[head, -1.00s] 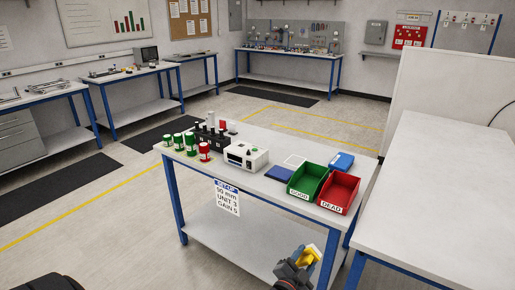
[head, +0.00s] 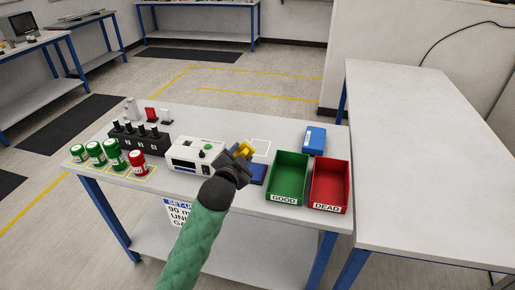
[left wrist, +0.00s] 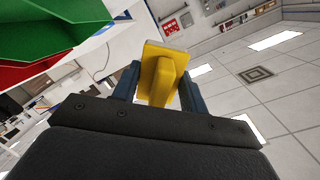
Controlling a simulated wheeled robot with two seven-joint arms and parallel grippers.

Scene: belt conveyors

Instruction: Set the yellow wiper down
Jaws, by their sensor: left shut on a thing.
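The yellow wiper (head: 247,147) is in my left gripper (head: 238,154). The gripper is over the table, between the white instrument box and the green bin. In the left wrist view the wiper (left wrist: 160,74) stands between the two fingers (left wrist: 160,88), which are shut on it. I cannot tell whether the wiper touches anything below. My right gripper is not in view.
The white instrument box (head: 194,155) is left of the gripper. The green GOOD bin (head: 287,198) and red DEAD bin (head: 328,206) stand right. A blue case (head: 315,140) is behind them. Green canisters (head: 115,155), a red canister (head: 138,163) and a black rack (head: 140,141) are left.

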